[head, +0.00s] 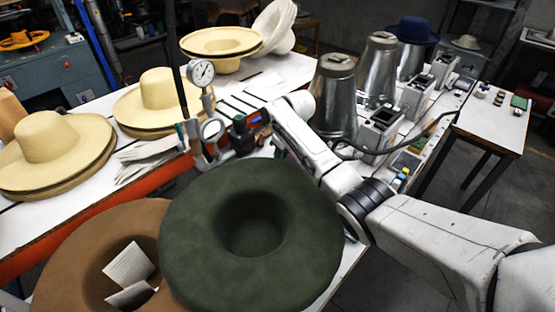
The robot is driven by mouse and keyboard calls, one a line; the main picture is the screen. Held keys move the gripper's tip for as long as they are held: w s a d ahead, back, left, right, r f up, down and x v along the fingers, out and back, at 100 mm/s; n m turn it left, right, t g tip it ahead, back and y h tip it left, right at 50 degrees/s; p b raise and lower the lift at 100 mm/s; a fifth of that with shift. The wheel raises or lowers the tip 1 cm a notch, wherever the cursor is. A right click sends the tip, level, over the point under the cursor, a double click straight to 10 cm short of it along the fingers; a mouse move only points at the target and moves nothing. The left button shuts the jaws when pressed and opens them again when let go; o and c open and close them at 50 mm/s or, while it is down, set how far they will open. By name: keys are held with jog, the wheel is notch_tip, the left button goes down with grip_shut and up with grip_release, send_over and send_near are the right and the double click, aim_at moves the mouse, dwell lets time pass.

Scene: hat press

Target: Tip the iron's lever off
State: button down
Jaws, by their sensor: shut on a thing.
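My white arm comes in from the right and its wrist ends above the bench. My gripper (246,134) is small and partly hidden there, among dark and grey parts behind the green hat. It is shut on a small dark part; I cannot tell for sure whether this is the iron's lever. I cannot clearly make out the iron's body.
A dark green hat (190,245) and a brown hat (62,262) fill the near foreground. Straw hats (45,138) line the left bench. Metal cones (333,95) and control boxes (379,130) stand behind my arm. A small white table (502,125) is at right, with floor around it.

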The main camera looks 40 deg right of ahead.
jog(key=c, duration=1.3)
grip_release()
jog(key=shift+o, duration=0.2)
jog(key=shift+r, duration=0.1)
jog(key=v, duration=1)
jog(key=shift+r+b, duration=0.3)
jog(key=shift+a, duration=0.1)
jog(key=shift+s, duration=0.15)
